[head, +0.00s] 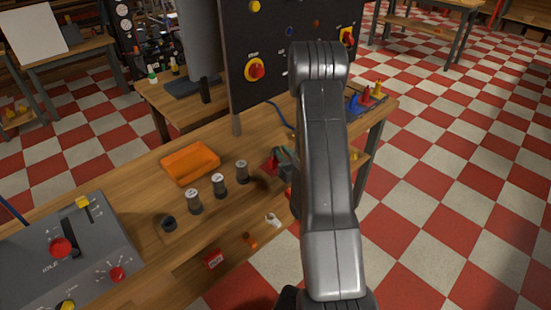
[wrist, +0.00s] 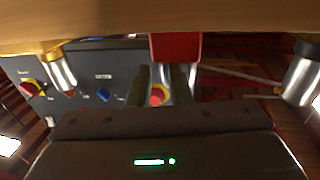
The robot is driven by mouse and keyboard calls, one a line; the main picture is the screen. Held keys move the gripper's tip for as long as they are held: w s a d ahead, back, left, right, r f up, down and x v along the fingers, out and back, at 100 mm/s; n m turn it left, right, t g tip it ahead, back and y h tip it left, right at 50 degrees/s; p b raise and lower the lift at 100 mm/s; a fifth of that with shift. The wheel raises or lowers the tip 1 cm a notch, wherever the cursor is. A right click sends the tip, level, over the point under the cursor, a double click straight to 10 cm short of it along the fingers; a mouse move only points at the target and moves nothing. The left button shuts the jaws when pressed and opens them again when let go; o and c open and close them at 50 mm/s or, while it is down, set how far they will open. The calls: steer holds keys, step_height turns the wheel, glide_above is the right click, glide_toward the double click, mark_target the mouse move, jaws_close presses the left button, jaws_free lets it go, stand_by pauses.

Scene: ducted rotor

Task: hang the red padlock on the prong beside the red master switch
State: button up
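My gripper (wrist: 167,80) shows in the wrist view as two dark fingers with a small gap between them. A red block (wrist: 175,46), which looks like the red padlock, is right at the fingertips with a silvery part below it. Whether the fingers hold it cannot be told. In the head view my gripper (head: 284,158) is at the right of the workbench, partly hidden behind my arm. A red patch (head: 270,163) shows beside it. The red switch (head: 256,71) on a yellow plate is on the dark upright panel. Its prong is not clear.
The workbench (head: 130,195) holds an orange tray (head: 190,161), several silver and black cylinders (head: 219,186) and a grey control box (head: 75,255). A second red and yellow switch (head: 347,37) is farther right. Silvery cylinders (wrist: 62,70) flank my gripper in the wrist view.

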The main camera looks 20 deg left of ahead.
steer(key=shift+p+x, duration=0.45)
steer(key=shift+x, duration=1.45)
steer(key=shift+s, duration=0.1)
jaws_close()
steer(key=shift+r, duration=0.1)
step_height(320, 180, up, 10)
steer(key=shift+b, duration=0.45)
